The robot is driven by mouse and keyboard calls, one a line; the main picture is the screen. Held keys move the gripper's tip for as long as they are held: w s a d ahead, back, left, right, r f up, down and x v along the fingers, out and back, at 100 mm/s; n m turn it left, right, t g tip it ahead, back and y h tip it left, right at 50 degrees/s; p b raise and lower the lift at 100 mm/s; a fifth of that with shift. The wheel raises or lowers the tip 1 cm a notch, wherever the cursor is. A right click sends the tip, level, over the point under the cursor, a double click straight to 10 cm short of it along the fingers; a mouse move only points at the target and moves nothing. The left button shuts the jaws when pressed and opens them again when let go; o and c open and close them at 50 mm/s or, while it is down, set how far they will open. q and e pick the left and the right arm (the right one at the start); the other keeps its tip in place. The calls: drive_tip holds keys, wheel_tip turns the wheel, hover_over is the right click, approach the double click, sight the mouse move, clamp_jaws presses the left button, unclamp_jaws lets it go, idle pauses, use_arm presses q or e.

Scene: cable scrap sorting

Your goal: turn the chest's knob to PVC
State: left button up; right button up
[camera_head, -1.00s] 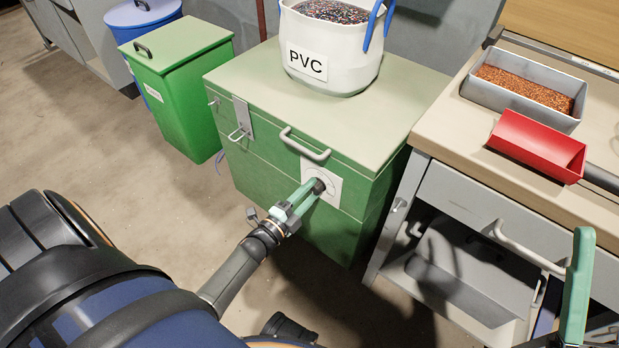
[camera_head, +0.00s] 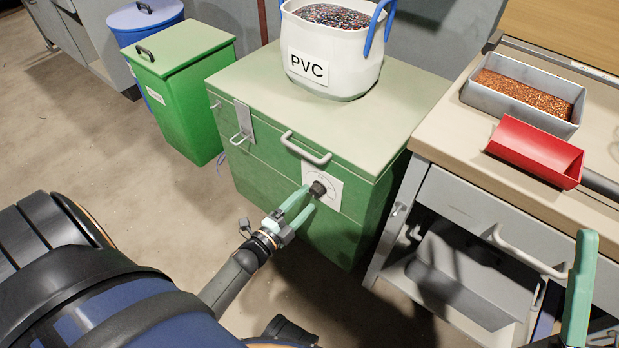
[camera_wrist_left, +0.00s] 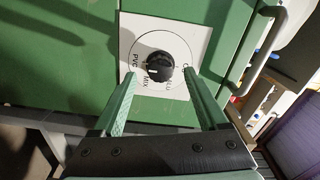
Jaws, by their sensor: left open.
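The green chest (camera_head: 270,160) stands in the middle of the head view, with a white dial plate (camera_head: 329,183) on its front. The black knob (camera_head: 318,189) sits on this plate; it also shows in the left wrist view (camera_wrist_left: 159,67). The dial carries PVC, MIX and CU lettering. A white mark on the knob lies on its left side in the wrist view, on the PVC side; its exact aim is hard to tell. My left gripper (camera_head: 305,198) is open, its green fingertips just short of the knob. My right gripper (camera_head: 580,285) shows only partly at the right edge.
A white PVC bag (camera_head: 335,62) stands on the chest lid. A lid handle (camera_head: 305,150) sits just above the dial. A workbench (camera_head: 450,135) with a grey tray (camera_head: 522,108) and a red scoop (camera_head: 535,150) stands right. Green and blue bins stand left.

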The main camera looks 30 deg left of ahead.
use_arm(q)
drive_tip(key=s+p, duration=0.1)
drive_tip(key=s, duration=0.8)
drive_tip(key=shift+s+a+p, duration=0.4)
